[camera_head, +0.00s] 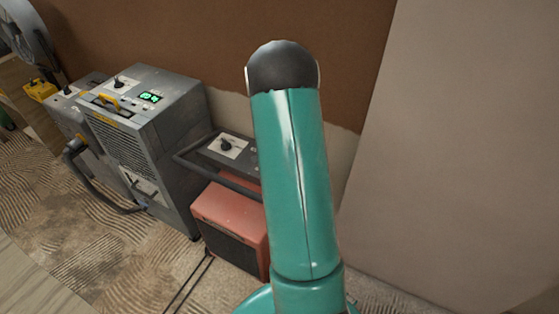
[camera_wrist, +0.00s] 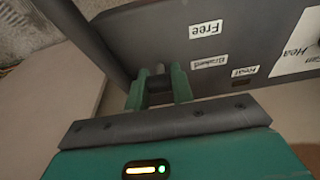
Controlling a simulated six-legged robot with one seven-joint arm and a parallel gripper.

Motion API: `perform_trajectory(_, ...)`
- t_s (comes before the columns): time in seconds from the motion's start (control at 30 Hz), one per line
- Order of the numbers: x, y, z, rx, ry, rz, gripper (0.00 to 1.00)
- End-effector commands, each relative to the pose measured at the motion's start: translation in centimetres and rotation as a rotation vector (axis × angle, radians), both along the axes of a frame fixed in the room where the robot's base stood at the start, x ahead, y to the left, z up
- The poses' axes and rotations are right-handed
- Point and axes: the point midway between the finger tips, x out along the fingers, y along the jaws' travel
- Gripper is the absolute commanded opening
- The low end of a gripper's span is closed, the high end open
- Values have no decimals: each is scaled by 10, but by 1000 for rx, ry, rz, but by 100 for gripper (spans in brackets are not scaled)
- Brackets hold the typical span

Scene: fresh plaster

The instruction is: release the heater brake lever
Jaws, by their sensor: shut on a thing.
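The heater (camera_head: 230,218) is a red box with a dark front grille, standing on the floor in the head view. Its grey top panel (camera_head: 212,155) carries a dark knob (camera_head: 227,146) on a white plate. In the wrist view the dark panel (camera_wrist: 170,40) bears the labels "Free" (camera_wrist: 207,29) and "Braked" (camera_wrist: 209,63). My gripper (camera_wrist: 158,82) is shut on the brake lever (camera_wrist: 158,72), of which only a small grey part shows between the green fingers. The grip lies left of the labels, closer to "Braked". My arm hides the gripper in the head view.
A grey machine (camera_head: 150,140) with a green display and yellow handle stands left of the heater. A dark tube rail (camera_wrist: 88,35) runs close to my fingers. A pale board (camera_head: 460,150) leans at the right. A cable lies on the ridged floor.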

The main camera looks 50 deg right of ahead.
Motion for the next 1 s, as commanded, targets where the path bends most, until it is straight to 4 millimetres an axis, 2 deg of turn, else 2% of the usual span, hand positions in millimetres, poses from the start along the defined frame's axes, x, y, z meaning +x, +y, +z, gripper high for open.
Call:
perform_trajectory(0.5, -2, 13, -3, -240, -69, 5, 1)
perform_trajectory(1.0, -4, 16, -5, -321, -94, 1, 1)
